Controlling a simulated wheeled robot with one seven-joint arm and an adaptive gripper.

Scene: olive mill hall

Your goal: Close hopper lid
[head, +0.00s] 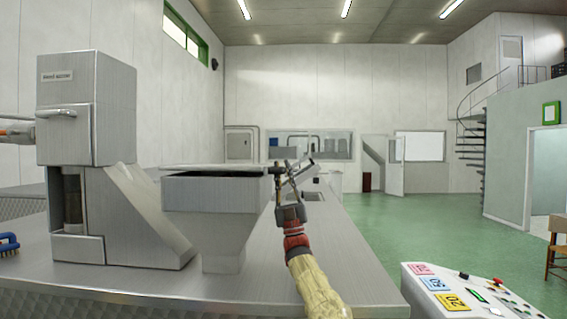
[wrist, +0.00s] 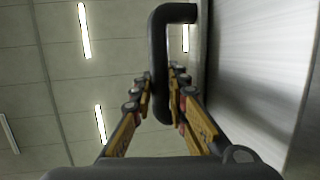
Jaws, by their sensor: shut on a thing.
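The grey metal hopper (head: 212,193) stands in the middle left of the head view, beside the machine's sloping body. Its flat lid (head: 215,166) lies nearly level just above the rim, with a dark gap showing below it. My gripper (head: 283,172) is at the lid's right end. In the wrist view, the fingers of my gripper (wrist: 161,82) are shut on the black bent lid handle (wrist: 160,45). The brushed lid face (wrist: 262,65) fills the right of that view. Whether the lid touches the rim at the back cannot be told.
A tall grey machine housing (head: 88,110) with a lever handle stands left of the hopper. A blue brush (head: 9,242) lies on the metal counter (head: 150,280) at far left. A control panel (head: 462,296) with coloured labels is at lower right. Green floor (head: 420,215) is open on the right.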

